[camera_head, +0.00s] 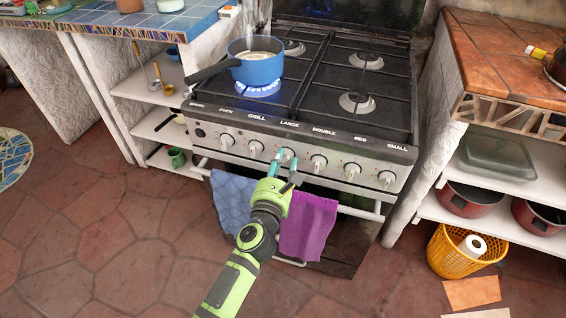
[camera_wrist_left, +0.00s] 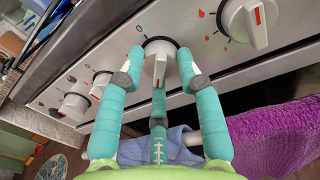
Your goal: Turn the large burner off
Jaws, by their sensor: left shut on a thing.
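The large burner (camera_head: 258,89) is lit with a blue flame under a blue pot (camera_head: 258,68) on the stove's front left. The white knob below the "LARGE" label shows in the left wrist view (camera_wrist_left: 155,62). My left gripper (camera_head: 285,158) is at this knob on the stove's front panel, and the fingers partly hide it in the head view. In the left wrist view, the teal fingers (camera_wrist_left: 162,75) stand on either side of the knob and are shut on it. My right gripper is in neither view.
Other knobs line the panel (camera_head: 319,163) on both sides. A blue towel (camera_head: 230,200) and a purple towel (camera_head: 309,225) hang on the oven rail below. The pot's dark handle (camera_head: 212,69) points left. The floor in front is clear at left.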

